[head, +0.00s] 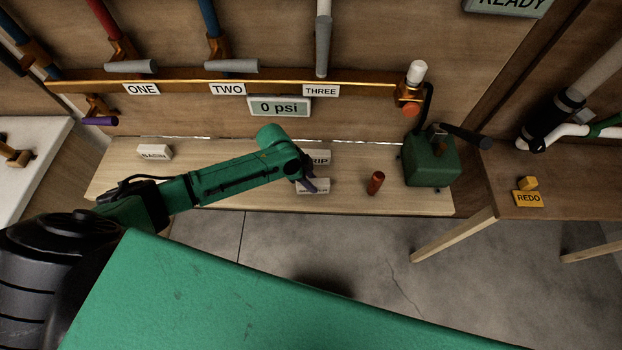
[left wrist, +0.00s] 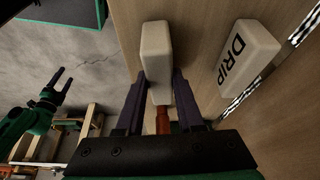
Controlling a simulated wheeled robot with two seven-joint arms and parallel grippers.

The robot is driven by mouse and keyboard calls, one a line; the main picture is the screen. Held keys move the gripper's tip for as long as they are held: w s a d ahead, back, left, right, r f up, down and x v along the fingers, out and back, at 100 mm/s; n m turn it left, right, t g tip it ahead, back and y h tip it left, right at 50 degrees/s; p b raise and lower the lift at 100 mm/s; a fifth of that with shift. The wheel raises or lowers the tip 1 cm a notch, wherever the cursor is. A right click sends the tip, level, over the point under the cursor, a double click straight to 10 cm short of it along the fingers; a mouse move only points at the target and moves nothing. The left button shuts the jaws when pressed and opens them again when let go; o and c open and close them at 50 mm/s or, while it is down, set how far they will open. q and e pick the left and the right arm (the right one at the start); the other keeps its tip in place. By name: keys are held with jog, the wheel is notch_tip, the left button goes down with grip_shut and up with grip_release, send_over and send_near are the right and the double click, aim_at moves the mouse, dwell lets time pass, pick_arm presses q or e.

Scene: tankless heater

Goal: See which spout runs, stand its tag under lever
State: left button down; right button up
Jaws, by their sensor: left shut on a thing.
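My left gripper (head: 308,184) is shut on a white tag block (head: 318,187) at the bench's front; its lettering is unreadable. In the left wrist view the white block (left wrist: 155,50) stands out between the fingers. The DRIP tag (head: 321,158) is just behind, partly covered by my gripper. The BASIN tag (head: 154,152) lies at the bench's left. Grey levers sit above labels ONE (head: 141,89), TWO (head: 228,89) and THREE (head: 321,91); the first two lie sideways, the third stands upright. No running water is visible. My right gripper (left wrist: 54,84) shows open and empty in the left wrist view.
A red-brown cylinder (head: 376,183) stands right of the held block. A green pump box (head: 431,160) with a black handle is at the bench's right end. The gauge (head: 279,106) reads 0 psi. A REDO block (head: 528,198) is on the right table.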

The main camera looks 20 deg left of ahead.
pick_arm(q)
jog(key=shift+f, duration=0.1)
dwell(0.3)
jog(key=shift+f+b, duration=0.35)
jog(key=shift+c, duration=2.3)
grip_release()
jog(key=v, duration=1.4)
jog(key=shift+r, duration=0.25)
jog(key=shift+s+a, duration=0.1)
